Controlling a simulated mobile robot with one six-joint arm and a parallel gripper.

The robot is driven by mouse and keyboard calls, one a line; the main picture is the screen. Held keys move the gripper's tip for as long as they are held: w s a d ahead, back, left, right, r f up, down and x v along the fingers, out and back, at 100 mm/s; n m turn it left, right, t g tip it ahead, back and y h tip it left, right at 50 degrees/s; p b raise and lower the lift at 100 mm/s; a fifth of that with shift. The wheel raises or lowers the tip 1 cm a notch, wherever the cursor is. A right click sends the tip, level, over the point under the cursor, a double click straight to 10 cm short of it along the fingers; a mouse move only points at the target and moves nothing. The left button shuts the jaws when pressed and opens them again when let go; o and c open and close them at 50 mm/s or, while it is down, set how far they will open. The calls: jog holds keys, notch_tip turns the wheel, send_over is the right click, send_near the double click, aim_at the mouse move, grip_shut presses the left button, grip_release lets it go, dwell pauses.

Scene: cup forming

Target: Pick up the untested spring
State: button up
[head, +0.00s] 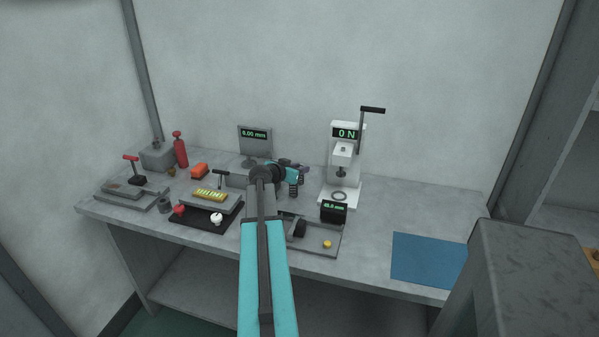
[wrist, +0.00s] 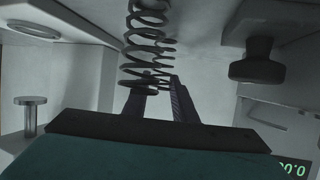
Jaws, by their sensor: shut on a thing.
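A dark coil spring (wrist: 148,42) stands out lengthwise beyond the fingertips in the wrist view. My gripper (wrist: 160,90) is shut on the spring near its end, with a finger at each side of the coils. In the head view my gripper (head: 297,177) is above the back middle of the bench, left of the white press (head: 342,165). The spring is small and dark there, and my arm hides part of the area around it. I cannot tell from its looks whether it is the untested one.
The white press has a lever and a display reading 0 N. A measuring fixture (head: 334,243) is in front of it. A blue mat (head: 428,259) lies at the right. A black tray (head: 190,219) and several tools crowd the left. Bench around the mat is clear.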

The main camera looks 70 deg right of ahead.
jog(key=shift+r, duration=0.15)
jog(key=shift+r+b, duration=0.35)
jog(key=shift+r, duration=0.8)
jog(key=s+a+r+b, duration=0.1)
jog(key=s+a+b, duration=0.4)
jog(key=a, duration=0.6)
jog(key=shift+s+a+r+b, duration=0.3)
jog(key=shift+s+r, duration=0.1)
jog(key=shift+s, duration=0.35)
jog(key=b, duration=0.3)
jog(key=shift+s, duration=0.1)
jog(key=b, duration=0.6)
jog(key=shift+s+a, duration=0.15)
jog(key=shift+a, duration=0.05)
jog(key=b, duration=0.3)
jog(key=a+b, duration=0.1)
jog(key=b, duration=0.2)
jog(key=shift+s+a+b, duration=0.15)
jog(key=shift+s+b, duration=0.1)
jog(key=shift+b, duration=0.1)
jog(key=shift+s+a+r+b, duration=0.1)
jog(key=shift+a+r+b, duration=0.2)
jog(key=shift+b, duration=0.8)
